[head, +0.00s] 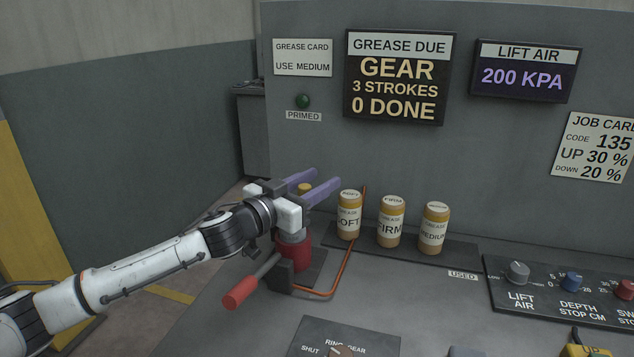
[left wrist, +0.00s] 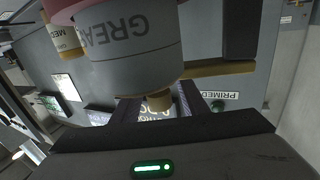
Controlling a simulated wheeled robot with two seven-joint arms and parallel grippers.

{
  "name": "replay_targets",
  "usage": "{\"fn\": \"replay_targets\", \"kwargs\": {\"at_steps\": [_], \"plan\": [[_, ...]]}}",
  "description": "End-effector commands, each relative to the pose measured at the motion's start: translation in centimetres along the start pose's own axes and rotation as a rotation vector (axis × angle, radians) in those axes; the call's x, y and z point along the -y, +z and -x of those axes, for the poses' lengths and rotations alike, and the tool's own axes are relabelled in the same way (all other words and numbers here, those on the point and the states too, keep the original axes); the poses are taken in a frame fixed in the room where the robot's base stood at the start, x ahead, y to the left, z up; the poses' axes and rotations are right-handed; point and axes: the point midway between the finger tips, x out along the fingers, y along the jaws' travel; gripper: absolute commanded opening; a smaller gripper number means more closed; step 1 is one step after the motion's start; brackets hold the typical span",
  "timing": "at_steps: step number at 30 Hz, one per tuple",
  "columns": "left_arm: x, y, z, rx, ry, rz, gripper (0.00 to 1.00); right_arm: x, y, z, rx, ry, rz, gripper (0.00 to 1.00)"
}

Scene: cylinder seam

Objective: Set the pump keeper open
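The grease pump (head: 294,253) has a red base and grey upper body at the bench's left, with a red-gripped lever (head: 241,291) pointing down-left. My left gripper (head: 321,184) is over the pump's top, its purple fingers apart, and hides much of it. A small yellow knob (head: 305,188) shows between the fingers. In the left wrist view the grey pump body (left wrist: 125,42) is close above the fingers, with a tan knob (left wrist: 159,101) between them and a tan bar (left wrist: 217,69) beside it. I cannot tell the keeper's position. My right gripper is out of view.
Grease cartridges marked soft (head: 349,215), firm (head: 390,222) and medium (head: 433,229) stand on a dark tray right of the pump. A copper pipe (head: 342,265) runs from the pump's foot. A knob panel (head: 555,290) is at right. The grease card (head: 303,58) reads use medium.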

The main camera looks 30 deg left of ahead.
Motion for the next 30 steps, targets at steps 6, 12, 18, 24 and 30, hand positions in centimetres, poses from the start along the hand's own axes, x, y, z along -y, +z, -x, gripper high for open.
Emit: {"fn": "replay_targets", "kwargs": {"at_steps": [6,12,18,24,30], "plan": [[0.0,0.1,0.1,0.001,0.000,0.001,0.40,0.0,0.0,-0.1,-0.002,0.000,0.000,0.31],[0.0,0.4,1.9,0.003,0.001,0.001,0.40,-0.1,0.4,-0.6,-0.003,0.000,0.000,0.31],[0.0,0.6,4.9,0.006,0.001,0.001,0.40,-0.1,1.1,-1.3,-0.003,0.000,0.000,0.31],[0.0,0.5,7.3,0.005,0.001,0.000,0.40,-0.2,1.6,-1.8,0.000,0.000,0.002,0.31],[0.0,0.3,9.1,0.004,0.000,0.003,0.40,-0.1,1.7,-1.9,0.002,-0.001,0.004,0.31]]}}
